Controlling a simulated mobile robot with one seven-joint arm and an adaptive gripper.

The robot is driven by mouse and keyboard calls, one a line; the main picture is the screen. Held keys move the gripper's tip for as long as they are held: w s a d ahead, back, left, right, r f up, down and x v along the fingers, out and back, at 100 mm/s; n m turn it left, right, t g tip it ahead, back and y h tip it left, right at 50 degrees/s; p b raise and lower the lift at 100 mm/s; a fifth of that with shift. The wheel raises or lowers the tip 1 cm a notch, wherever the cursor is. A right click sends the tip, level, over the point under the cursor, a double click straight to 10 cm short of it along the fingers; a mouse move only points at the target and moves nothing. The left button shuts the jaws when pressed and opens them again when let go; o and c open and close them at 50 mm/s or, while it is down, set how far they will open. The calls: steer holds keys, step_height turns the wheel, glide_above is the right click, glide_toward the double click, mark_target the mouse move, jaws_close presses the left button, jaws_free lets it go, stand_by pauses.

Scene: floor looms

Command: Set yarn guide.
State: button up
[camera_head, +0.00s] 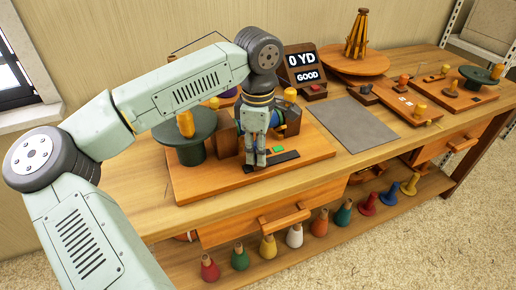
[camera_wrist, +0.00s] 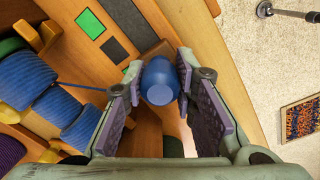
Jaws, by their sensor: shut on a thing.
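My gripper (camera_head: 261,162) points down over the wooden winding board (camera_head: 195,185) in the head view. In the wrist view my gripper (camera_wrist: 160,85) is shut on a rounded blue piece (camera_wrist: 160,75), held between its two purple pads. A blue strand (camera_wrist: 82,87) runs from the blue yarn rolls (camera_wrist: 68,112) to the left finger. The head view shows the blue yarn (camera_head: 279,117) just behind my gripper. I cannot make out a separate yarn guide; the fingers hide part of the board.
A black strip (camera_head: 286,157) and a green square (camera_head: 277,150) lie on the board by my gripper. A display (camera_head: 303,66) reads "0 YD GOOD". A green disc stand (camera_head: 188,126) is left. A grey mat (camera_head: 352,124) lies clear at right. Several coloured cones stand on the lower shelf (camera_head: 275,262).

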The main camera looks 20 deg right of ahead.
mark_target(271, 162)
jaws_close()
steer(key=d, duration=0.3)
steer(key=shift+w+d+b, duration=0.1)
steer(key=shift+d+b, duration=0.2)
steer(key=shift+d, duration=0.1)
steer(key=shift+a, duration=0.1)
steer(key=o, duration=0.9)
jaws_free()
steer(key=shift+r, duration=0.1)
step_height(271, 162, up, 12)
steer(key=shift+f, duration=0.1)
